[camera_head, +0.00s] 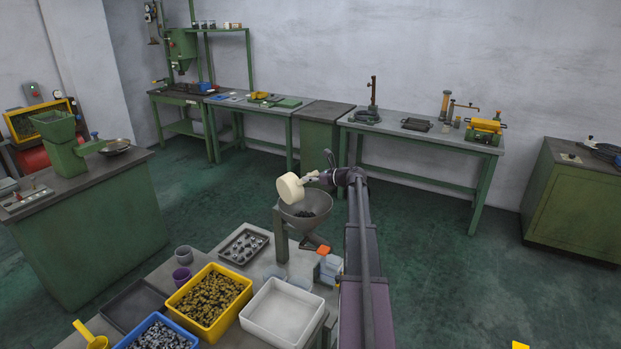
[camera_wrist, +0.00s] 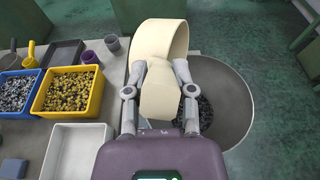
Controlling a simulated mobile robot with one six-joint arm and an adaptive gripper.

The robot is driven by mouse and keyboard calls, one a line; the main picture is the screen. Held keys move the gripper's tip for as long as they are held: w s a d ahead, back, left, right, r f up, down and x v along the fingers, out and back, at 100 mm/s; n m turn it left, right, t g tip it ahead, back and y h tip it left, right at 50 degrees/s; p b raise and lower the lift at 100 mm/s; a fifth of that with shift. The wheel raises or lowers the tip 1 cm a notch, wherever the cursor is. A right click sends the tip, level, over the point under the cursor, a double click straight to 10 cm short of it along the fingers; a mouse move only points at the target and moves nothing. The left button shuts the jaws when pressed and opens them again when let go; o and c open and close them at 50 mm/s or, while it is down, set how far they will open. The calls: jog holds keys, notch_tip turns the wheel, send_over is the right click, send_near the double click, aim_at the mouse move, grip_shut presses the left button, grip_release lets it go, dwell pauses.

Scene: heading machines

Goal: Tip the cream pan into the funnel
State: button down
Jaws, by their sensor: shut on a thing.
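The cream pan (camera_head: 290,188) is held in the air by my gripper (camera_head: 326,178), tilted on its side over the left rim of the funnel. The grey funnel (camera_head: 321,203) stands on the near bench and holds dark small parts. In the wrist view, my gripper (camera_wrist: 160,88) has its two fingers shut on the cream pan (camera_wrist: 160,42) by its handle. The funnel (camera_wrist: 236,92) lies below and to the right there, with dark parts (camera_wrist: 205,112) partly hidden behind the right finger.
On the near bench are a yellow bin (camera_head: 241,285) of brass-coloured parts, a white empty bin (camera_head: 283,312), a blue bin (camera_head: 142,324) of grey parts and a tray of parts (camera_head: 243,247). An orange-topped thing (camera_head: 324,251) stands below the funnel. The floor behind is clear.

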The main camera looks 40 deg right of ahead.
aim_at(290, 184)
jog(key=a+p, duration=0.1)
jog(key=a+r+n+h+p, duration=0.1)
jog(key=shift+a+g, duration=0.3)
jog(key=shift+n, duration=0.3)
jog(key=a+f+n+h+b, duration=0.2)
jog(key=a+n+h, duration=0.5)
jog(key=a, duration=0.4)
jog(key=shift+a+f+n+g+h, duration=0.15)
jog(key=shift+f+n+g+h, duration=0.2)
jog(key=shift+f+n, duration=0.5)
